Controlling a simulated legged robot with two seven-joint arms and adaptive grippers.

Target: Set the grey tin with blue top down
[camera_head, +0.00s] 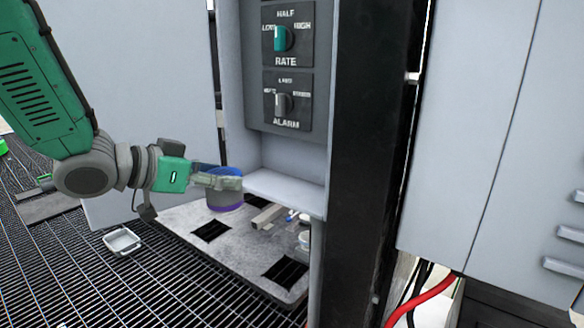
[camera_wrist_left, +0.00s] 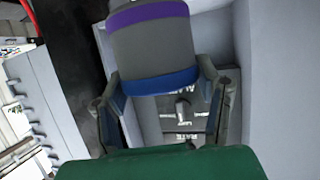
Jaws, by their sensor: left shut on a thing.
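The grey tin with blue top (camera_head: 225,190) is held by my left gripper (camera_head: 222,180) in the head view, to the left of a light grey cabinet shelf (camera_head: 285,187). The tin has a purple band near its bottom. In the left wrist view the tin (camera_wrist_left: 152,48) is between the two fingers of my left gripper (camera_wrist_left: 165,85), with its blue band toward the palm. The tin looks upright in the head view, above a grey floor plate. Whether its base touches anything cannot be told. My right gripper is not in view.
A panel with rate and alarm knobs (camera_head: 284,104) sits above the shelf. A dark upright post (camera_head: 370,170) stands right of it. A floor plate (camera_head: 190,217) with dark square holes lies below. A small white tray (camera_head: 122,241) is on the grating. A red cable (camera_head: 420,297) hangs at right.

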